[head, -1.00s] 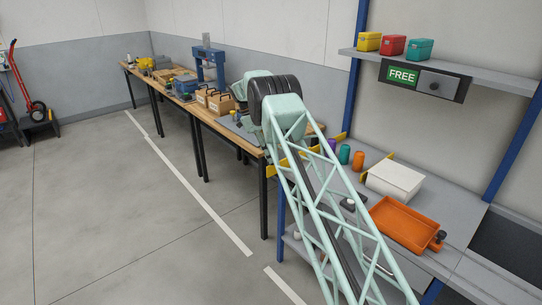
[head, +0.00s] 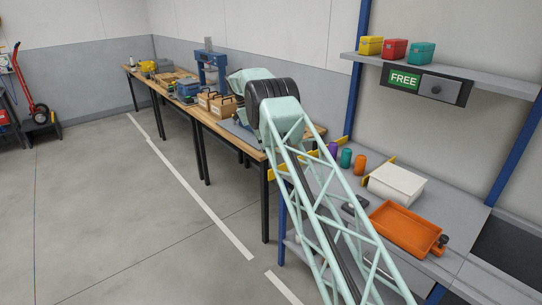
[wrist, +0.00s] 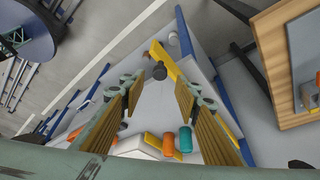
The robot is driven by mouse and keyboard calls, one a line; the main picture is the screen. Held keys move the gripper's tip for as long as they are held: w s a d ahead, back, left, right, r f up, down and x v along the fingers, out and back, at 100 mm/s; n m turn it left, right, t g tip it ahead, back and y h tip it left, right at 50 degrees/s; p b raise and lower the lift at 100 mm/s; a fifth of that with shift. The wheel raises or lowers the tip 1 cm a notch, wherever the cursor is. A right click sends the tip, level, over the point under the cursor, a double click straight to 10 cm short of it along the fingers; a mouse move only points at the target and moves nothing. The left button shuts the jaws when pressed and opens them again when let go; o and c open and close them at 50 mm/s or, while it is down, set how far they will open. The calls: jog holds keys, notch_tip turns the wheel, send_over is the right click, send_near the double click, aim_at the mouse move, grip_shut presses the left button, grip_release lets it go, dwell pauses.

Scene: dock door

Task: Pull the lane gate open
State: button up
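In the wrist view, a yellow bar (wrist: 178,68) with a dark round knob (wrist: 160,72) lies across the grey bench surface. It looks like the lane gate, but no label confirms this. My gripper (wrist: 160,88) is open, and the knob shows in the gap between its fingertips. I see no contact, and the distance to the knob is hard to judge. In the head view, yellow strips (head: 271,172) show beside my arm at the bench's far end. My arm hides my gripper and the knob there.
An orange tray (head: 405,228), a white box (head: 396,184) and orange, teal and purple containers (head: 346,158) are on the grey bench. A shelf above carries a FREE sign (head: 404,79). A wooden workbench (head: 215,118) stands beyond. The floor at left is open.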

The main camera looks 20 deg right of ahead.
jog(key=v, duration=0.6)
jog(key=shift+r, duration=0.25)
jog(key=shift+a+r, duration=0.1)
dwell(0.3)
